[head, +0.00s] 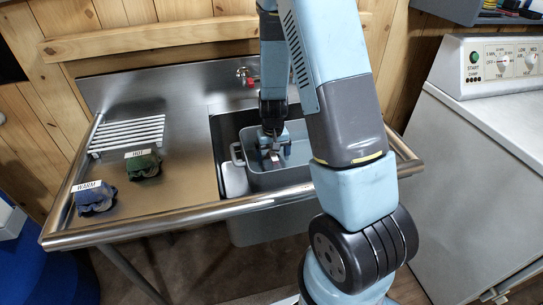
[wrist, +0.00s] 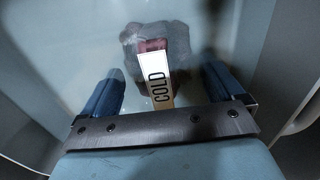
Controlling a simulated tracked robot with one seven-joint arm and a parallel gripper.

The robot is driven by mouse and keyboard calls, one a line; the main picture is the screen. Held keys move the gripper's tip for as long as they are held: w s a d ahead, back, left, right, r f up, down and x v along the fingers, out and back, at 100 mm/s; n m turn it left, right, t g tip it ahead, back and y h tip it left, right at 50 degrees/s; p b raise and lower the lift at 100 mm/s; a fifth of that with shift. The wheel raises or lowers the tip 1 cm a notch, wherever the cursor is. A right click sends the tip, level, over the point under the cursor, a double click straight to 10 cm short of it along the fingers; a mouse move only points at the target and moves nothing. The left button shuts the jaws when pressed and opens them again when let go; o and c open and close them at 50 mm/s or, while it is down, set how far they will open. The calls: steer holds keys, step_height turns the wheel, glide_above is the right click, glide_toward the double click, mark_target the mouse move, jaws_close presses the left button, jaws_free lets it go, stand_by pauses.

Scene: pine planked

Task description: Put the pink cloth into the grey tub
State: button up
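The grey tub (head: 295,180) stands in the sink basin, and its pale inner walls fill much of the wrist view (wrist: 60,45). My gripper (head: 270,150) reaches down inside it. In the wrist view its two blue fingers are spread apart, with nothing pinched between them. The pink cloth (wrist: 151,46) lies beyond the fingertips on the tub's floor, looking dark reddish in shadow. A white tag reading COLD (wrist: 156,75) extends from it towards the gripper. A dark patch surrounds the cloth; I cannot tell whether it is shadow. The cloth is not clear in the head view.
A green cloth (head: 143,165) tagged HOT and a blue cloth (head: 95,200) tagged WARM lie on the steel drainboard (head: 185,185). A white rack (head: 128,134) is behind them. A metal rail (head: 190,212) runs along the front. A washing machine (head: 475,170) stands at right.

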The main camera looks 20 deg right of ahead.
steer(key=shift+o, duration=0.3)
steer(key=shift+r, duration=0.1)
steer(key=shift+r, duration=0.25)
step_height(320, 180, up, 13)
stand_by(0.4)
stand_by(0.5)
